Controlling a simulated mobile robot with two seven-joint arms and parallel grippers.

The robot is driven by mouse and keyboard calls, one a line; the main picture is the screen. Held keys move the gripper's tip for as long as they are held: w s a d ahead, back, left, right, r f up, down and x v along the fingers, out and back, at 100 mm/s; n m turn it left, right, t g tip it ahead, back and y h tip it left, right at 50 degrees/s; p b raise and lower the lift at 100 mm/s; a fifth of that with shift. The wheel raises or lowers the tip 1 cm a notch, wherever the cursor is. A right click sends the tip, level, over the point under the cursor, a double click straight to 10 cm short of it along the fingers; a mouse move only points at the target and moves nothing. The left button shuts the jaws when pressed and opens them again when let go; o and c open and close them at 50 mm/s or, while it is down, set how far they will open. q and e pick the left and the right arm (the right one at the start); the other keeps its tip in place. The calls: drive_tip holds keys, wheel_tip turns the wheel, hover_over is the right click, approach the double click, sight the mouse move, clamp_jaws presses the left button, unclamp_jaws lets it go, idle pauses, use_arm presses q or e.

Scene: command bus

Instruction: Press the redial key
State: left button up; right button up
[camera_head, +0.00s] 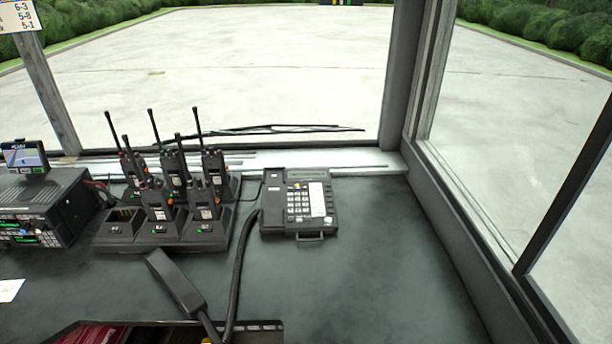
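A black desk phone (299,204) sits on the dark counter in the middle of the view, near the windscreen. Its face carries a keypad of small pale keys (298,202) with a white label strip (317,199) on the right. The key lettering is too small to read, so I cannot tell which key is redial. A black handset-like piece (175,282) lies apart from the phone, to its lower left. Neither of my grippers shows in this view.
Several handheld radios (158,203) with tall antennas stand in a charger (160,236) left of the phone. A thick black cord (238,270) runs down the counter. A radio unit (40,205) with a small screen (24,156) is at far left. The counter right of the phone is clear.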

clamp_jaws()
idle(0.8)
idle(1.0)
